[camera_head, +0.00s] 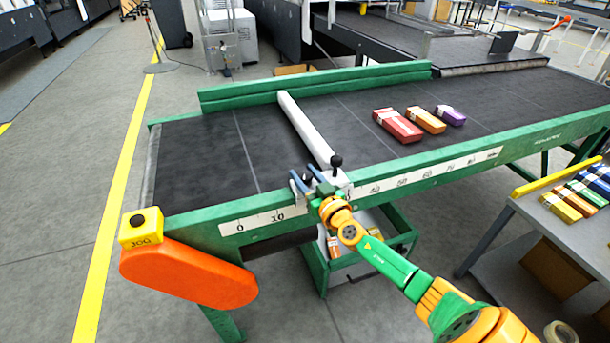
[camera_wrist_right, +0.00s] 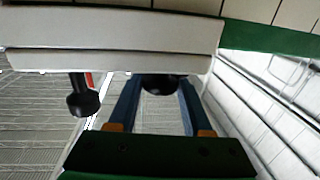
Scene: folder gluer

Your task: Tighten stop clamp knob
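The white stop bar (camera_head: 305,128) lies across the dark belt, and its clamp sits on the front green rail beside the scale. A black ball knob on a short stem (camera_head: 337,161) stands on the clamp; a black ball knob on a stem also shows in the right wrist view (camera_wrist_right: 82,101). My right gripper (camera_head: 306,180) is at the clamp with its blue fingers apart. In the right wrist view, a round black knob (camera_wrist_right: 160,84) under the pale clamp block (camera_wrist_right: 115,38) lies between the fingertips (camera_wrist_right: 159,88). I cannot tell whether they touch it. My left gripper is not in view.
Red (camera_head: 398,125), orange (camera_head: 426,120) and purple (camera_head: 451,115) boxes lie on the belt right of the bar. A yellow jog button box (camera_head: 141,228) and orange guard (camera_head: 190,275) are at the left end. A green bin (camera_head: 318,267) stands below; a grey table (camera_head: 540,222) is at right.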

